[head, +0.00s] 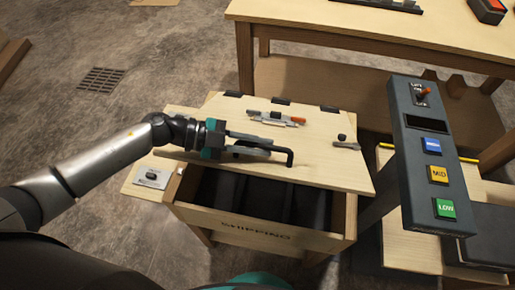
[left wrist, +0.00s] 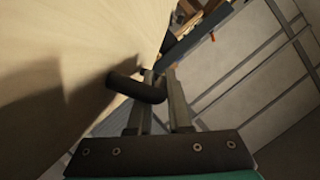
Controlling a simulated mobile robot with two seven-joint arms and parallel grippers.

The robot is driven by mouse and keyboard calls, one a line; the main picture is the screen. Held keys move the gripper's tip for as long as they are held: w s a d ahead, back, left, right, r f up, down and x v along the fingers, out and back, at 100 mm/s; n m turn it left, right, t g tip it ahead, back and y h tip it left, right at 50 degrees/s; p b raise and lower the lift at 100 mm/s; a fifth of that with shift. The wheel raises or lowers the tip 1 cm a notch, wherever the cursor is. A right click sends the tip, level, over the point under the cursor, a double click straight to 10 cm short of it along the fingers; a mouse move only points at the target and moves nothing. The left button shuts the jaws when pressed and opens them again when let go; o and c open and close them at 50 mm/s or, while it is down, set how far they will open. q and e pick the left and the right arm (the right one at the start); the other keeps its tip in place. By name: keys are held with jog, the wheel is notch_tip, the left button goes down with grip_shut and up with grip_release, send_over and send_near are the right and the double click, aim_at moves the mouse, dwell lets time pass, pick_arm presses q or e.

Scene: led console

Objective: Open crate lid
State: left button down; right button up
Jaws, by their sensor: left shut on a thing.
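The wooden crate (head: 225,221), with "SHIPPING" on its front, stands below me in the head view. Its pale lid (head: 325,172) is raised at the near edge, and the dark inside shows under it. Hinges line the lid's far edge. My left gripper (head: 270,147) comes in from the left over the lid and is shut on the black lid handle (head: 289,157). The handle (left wrist: 137,88) also lies between the fingers in the left wrist view, beside the lid surface (left wrist: 60,45). My right gripper is not in view.
A latch with an orange tip (head: 277,118) and a small dark knob (head: 343,140) sit on the lid. A dark console (head: 430,155) with blue, yellow and green buttons stands close on the right. A wooden table (head: 400,35) is behind. Floor at left is mostly clear.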

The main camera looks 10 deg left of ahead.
pick_arm(q)
jog(key=w+r+p, duration=0.2)
jog(key=r, duration=0.1)
jog(key=shift+r+n, duration=0.1)
jog(key=shift+n, duration=0.2)
jog(key=shift+w+r+n+g+p, duration=0.3)
jog(key=shift+w+r+g+p, duration=0.1)
jog(key=shift+w+r+p, duration=0.6)
jog(key=shift+s, duration=0.1)
jog(key=c, duration=1.1)
grip_release()
jog(key=shift+c, duration=0.2)
jog(key=v, duration=1.5)
jog(key=shift+s+a, duration=0.1)
